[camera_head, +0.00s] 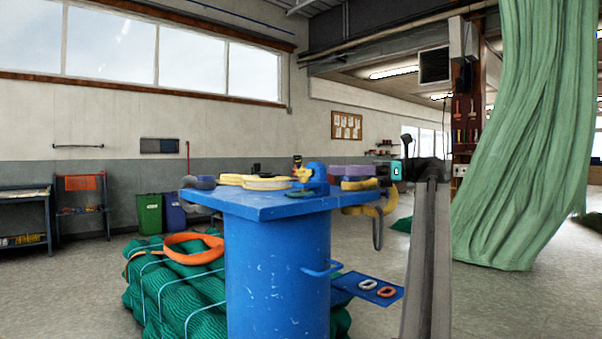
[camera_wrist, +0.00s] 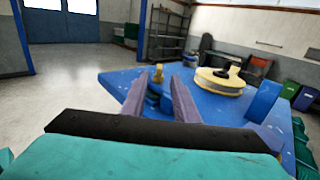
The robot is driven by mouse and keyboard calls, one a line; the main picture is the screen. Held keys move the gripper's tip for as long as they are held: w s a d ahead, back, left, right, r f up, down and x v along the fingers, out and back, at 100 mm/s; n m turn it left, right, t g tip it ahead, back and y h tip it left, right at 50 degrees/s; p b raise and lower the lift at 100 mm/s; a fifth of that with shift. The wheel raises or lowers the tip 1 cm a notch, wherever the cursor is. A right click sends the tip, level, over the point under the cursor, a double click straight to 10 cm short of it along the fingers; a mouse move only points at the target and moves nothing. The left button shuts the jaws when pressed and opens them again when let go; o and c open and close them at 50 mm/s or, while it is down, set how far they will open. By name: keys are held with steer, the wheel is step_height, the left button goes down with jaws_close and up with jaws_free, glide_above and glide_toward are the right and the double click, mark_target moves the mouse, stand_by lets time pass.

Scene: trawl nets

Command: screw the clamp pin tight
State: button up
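A blue clamp-like fitting (camera_head: 317,178) with a small yellow part (camera_head: 303,174) stands on the blue drum-shaped table (camera_head: 245,206). My gripper (camera_head: 346,171) comes in from the right, level, just above the tabletop, its purple fingers pointing left towards the fitting. In the wrist view my gripper's two purple fingers (camera_wrist: 167,72) are apart. A small yellow and blue-green piece (camera_wrist: 156,88) shows in the gap between them; I cannot tell whether they touch it. I cannot make out the clamp pin with certainty.
Yellow and cream coils (camera_head: 254,182) lie on the table left of the fitting. A blue upright block (camera_wrist: 263,101) stands right of my fingers in the wrist view. Green netting (camera_head: 180,295) is piled beside the drum.

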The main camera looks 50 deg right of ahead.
mark_target(304, 173)
steer(key=b+x, duration=0.1)
steer(key=x, duration=0.8)
steer(key=shift+w+a, duration=0.25)
steer(key=shift+w, duration=0.05)
